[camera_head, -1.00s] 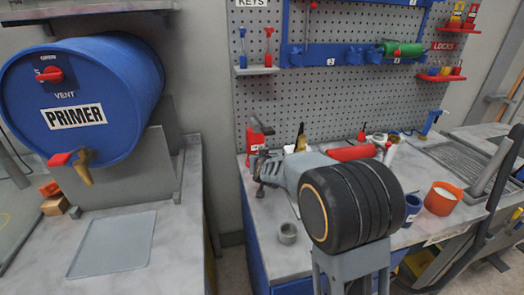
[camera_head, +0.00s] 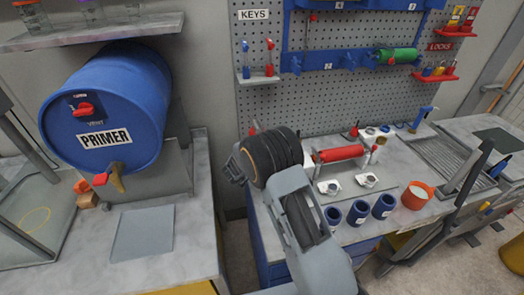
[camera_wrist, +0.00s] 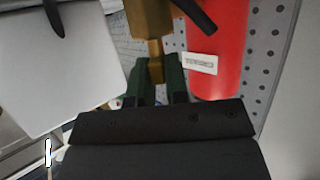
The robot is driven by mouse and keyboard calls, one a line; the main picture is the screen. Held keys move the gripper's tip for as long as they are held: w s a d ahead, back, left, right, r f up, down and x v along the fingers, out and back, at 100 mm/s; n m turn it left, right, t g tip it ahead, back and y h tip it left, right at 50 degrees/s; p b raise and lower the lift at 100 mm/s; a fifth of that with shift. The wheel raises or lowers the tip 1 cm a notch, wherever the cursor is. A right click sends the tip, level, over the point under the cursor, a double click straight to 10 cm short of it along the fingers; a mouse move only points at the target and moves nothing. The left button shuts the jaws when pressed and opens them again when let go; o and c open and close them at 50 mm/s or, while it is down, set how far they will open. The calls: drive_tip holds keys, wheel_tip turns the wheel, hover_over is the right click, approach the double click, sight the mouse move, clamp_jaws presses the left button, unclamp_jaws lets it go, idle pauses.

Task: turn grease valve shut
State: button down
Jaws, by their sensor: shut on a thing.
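In the wrist view, the dark green fingers of my gripper (camera_wrist: 160,88) are closed around the narrow end of a brass fitting (camera_wrist: 152,22), which looks like the grease valve. A black lever or spout (camera_wrist: 194,14) sticks out beside the brass. A red cylinder (camera_wrist: 217,55) with a small white label stands right behind and to the right of it. In the head view my own arm covers that part of the bench, so the fingers and the valve are hidden there. I cannot tell the valve's setting.
Three blue cups (camera_head: 357,212) and an orange pot (camera_head: 416,196) line the right bench's front. A red roller (camera_head: 340,153) lies behind them. A pegboard (camera_head: 315,105) rises at the back.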

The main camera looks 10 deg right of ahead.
drive_tip(key=m+g+h, duration=0.1)
drive_tip(key=m+g, duration=0.1)
drive_tip(key=m+g+h, duration=0.1)
drive_tip(key=m+g, duration=0.1)
drive_tip(key=shift+w+a+f+m+g+h, duration=0.1)
drive_tip(key=shift+w+m+g+h, duration=0.1)
drive_tip(key=shift+m+g+h, duration=0.15)
drive_tip(key=m+g+h+b, duration=0.1)
drive_tip(key=m+g+b, duration=0.1)
drive_tip(key=m+g, duration=0.1)
drive_tip(key=shift+w+g, duration=0.1)
drive_tip(key=shift+g, duration=0.15)
drive_tip(key=shift+m+g, duration=0.35)
drive_tip(key=shift+g, duration=0.05)
drive_tip(key=shift+m+g+b, duration=0.3)
drive_tip(key=shift+b, duration=0.05)
drive_tip(key=c, duration=1.2)
unclamp_jaws()
drive_tip(key=shift+o, duration=0.2)
